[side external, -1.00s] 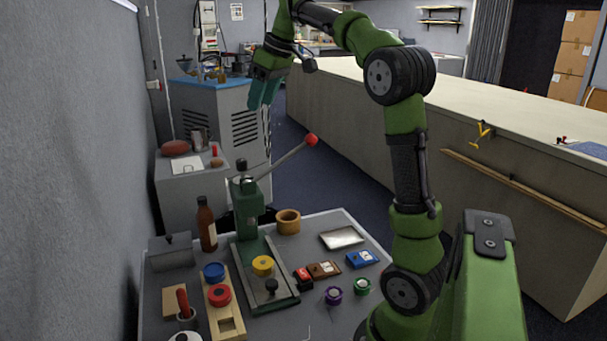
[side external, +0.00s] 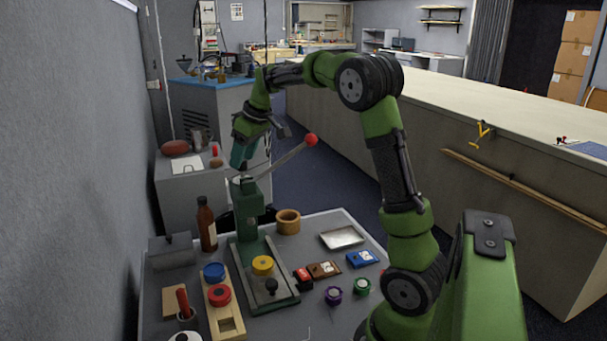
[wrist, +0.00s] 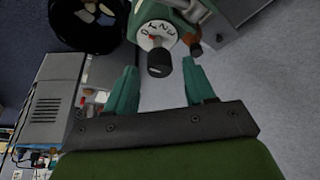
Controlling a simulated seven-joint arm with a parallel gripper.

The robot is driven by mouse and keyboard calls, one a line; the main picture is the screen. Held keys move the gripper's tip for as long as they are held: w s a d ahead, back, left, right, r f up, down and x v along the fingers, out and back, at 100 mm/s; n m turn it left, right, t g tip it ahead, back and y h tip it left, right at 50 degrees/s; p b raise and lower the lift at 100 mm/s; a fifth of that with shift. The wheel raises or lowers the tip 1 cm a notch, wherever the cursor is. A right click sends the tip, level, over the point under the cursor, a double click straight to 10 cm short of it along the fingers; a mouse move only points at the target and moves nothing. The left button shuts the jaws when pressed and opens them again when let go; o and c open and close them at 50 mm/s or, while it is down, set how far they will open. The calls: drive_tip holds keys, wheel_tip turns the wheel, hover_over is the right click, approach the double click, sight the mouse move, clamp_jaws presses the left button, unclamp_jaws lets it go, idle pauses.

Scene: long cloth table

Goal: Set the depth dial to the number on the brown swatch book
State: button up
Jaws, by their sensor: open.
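The green press (side external: 249,215) stands on the small table, and its red-ended lever points up to the right. The depth dial (wrist: 155,38) is at the press top in the wrist view. It has a white face with numerals, a small red mark and a black knob (wrist: 158,65). The exact setting is hard to read. The brown swatch book (side external: 324,269) lies right of the press base, between a red and a blue book. Its number is too small to read. My gripper (side external: 241,158) is open above the press top, its fingers (wrist: 160,70) either side of the knob's line, apart from it.
The lever's red ball (side external: 311,140) sticks up right of my gripper. A brown bottle (side external: 206,225) stands left of the press and a wooden cup (side external: 288,221) right of it. A metal tray (side external: 342,237) and coloured pucks lie on the table (side external: 220,328).

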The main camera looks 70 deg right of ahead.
drive_tip(key=shift+w+f, duration=0.15)
drive_tip(key=shift+f, duration=0.2)
drive_tip(key=shift+c, duration=0.5)
clamp_jaws()
